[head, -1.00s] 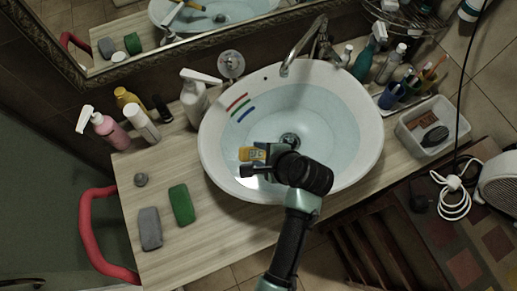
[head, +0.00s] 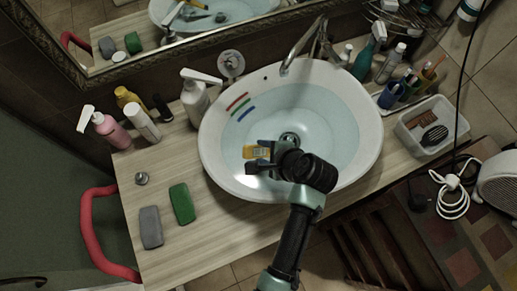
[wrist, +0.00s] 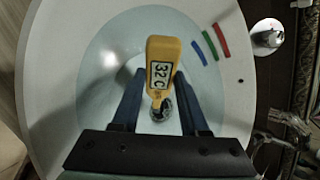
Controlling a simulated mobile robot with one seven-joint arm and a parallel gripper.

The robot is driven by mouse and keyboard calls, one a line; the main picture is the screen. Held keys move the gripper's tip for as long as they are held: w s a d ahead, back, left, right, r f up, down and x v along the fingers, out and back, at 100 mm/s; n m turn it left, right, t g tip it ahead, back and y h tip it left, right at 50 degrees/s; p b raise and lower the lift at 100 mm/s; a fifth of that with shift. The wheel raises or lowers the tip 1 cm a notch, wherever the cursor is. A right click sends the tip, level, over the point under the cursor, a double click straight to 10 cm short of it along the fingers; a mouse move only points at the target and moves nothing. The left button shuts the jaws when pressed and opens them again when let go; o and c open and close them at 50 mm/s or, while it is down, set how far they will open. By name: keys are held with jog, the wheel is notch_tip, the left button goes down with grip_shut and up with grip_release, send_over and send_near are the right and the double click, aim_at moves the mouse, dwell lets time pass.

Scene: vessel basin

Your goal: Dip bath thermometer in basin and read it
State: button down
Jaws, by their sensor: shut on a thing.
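The bath thermometer (head: 254,152) is yellow with a pale display. In the wrist view the thermometer (wrist: 161,50) shows "32 C" on its display, turned sideways. My gripper (head: 262,159) is over the front-middle of the white basin (head: 212,166), shut on the thermometer. In the wrist view the dark fingers stand either side of its lower part. The basin holds pale bluish water (head: 320,112), with the drain (head: 290,139) near its middle. I cannot tell how deep the thermometer's lower end sits in the water.
Red, green and blue strips (head: 242,106) mark the basin's inner left wall. The faucet (head: 300,52) stands behind. A soap pump (head: 194,100) and other bottles are left; a grey tray (head: 410,141) and cups are right. Green (head: 182,204) and grey (head: 150,227) blocks lie on the counter.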

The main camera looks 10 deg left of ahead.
aim_at(259, 156)
jog(key=shift+s+a+p, duration=0.35)
jog(key=shift+a, duration=0.1)
jog(key=shift+w+d, duration=0.1)
jog(key=shift+w+d, duration=0.3)
jog(key=shift+d, duration=0.1)
jog(key=shift+s+a, duration=0.1)
jog(key=shift+s+a+p, duration=0.3)
jog(key=shift+a+p, duration=0.1)
jog(key=shift+p, duration=0.25)
notch_tip(259, 156, up, 12)
jog(key=p, duration=1.2)
